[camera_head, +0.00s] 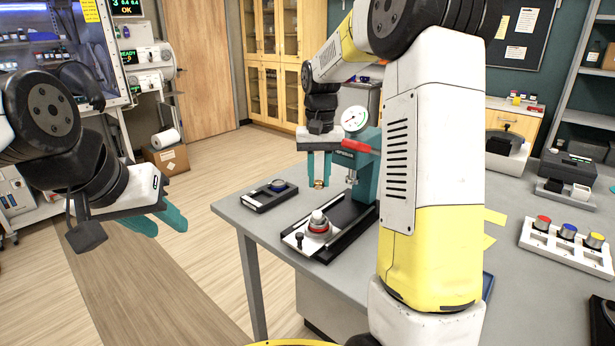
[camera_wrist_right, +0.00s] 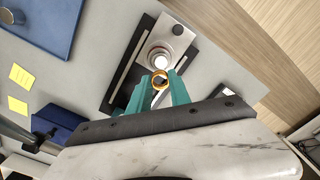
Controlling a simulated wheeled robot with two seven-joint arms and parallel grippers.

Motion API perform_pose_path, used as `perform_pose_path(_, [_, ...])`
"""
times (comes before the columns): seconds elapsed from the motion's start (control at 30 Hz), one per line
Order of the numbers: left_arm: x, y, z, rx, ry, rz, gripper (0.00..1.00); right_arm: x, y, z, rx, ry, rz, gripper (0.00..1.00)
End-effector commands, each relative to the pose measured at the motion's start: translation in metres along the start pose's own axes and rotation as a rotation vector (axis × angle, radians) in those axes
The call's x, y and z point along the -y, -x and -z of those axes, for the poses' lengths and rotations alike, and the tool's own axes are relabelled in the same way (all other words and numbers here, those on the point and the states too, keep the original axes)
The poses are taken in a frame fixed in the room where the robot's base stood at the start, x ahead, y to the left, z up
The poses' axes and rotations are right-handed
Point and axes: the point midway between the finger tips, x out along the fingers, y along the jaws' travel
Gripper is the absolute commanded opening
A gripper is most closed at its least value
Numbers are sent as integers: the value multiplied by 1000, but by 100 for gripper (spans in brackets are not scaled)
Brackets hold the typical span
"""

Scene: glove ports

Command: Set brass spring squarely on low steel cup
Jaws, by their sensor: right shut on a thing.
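The small brass spring (camera_head: 319,184) is held between the teal fingertips of my right gripper (camera_head: 319,180). The right wrist view shows the spring (camera_wrist_right: 159,78) as a gold ring between the two fingers. My right gripper hangs above the table, with the spring in the air. A low round steel cup (camera_head: 317,217) stands on the light plate below it, with a red band around its lower part.
A teal press with a dial gauge (camera_head: 355,120) and red handle stands close right of my right gripper. A small black knob (camera_head: 299,240) stands on the plate by the cup. A dark tray (camera_head: 269,194) lies to the left. A button panel (camera_head: 566,245) sits far right.

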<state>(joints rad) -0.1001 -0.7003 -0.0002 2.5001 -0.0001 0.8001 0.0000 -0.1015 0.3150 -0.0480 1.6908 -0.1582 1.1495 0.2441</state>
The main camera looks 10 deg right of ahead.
Motion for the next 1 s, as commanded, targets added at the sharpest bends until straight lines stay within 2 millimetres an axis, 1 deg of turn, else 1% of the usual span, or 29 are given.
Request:
perform_pose_path(0.17, [0, 0, 0, 0, 0, 0, 36, 0, -10, 0, 1, 0, 0, 0])
perform_pose_path(0.4, [0, 0, 0, 0, 0, 0, 36, 0, -33, 0, 3, -1, -1, 0])
perform_pose_path(0.6, [0, 0, 0, 0, 0, 0, 36, 0, -49, 0, 1, -1, 0, 0])
perform_pose_path(0.8, [0, 0, 0, 0, 0, 0, 36, 0, -57, 0, 1, -1, 0, 0])
perform_pose_path(1.0, [0, 0, 0, 0, 0, 0, 36, 0, -58, 0, 0, -1, 0, 0])
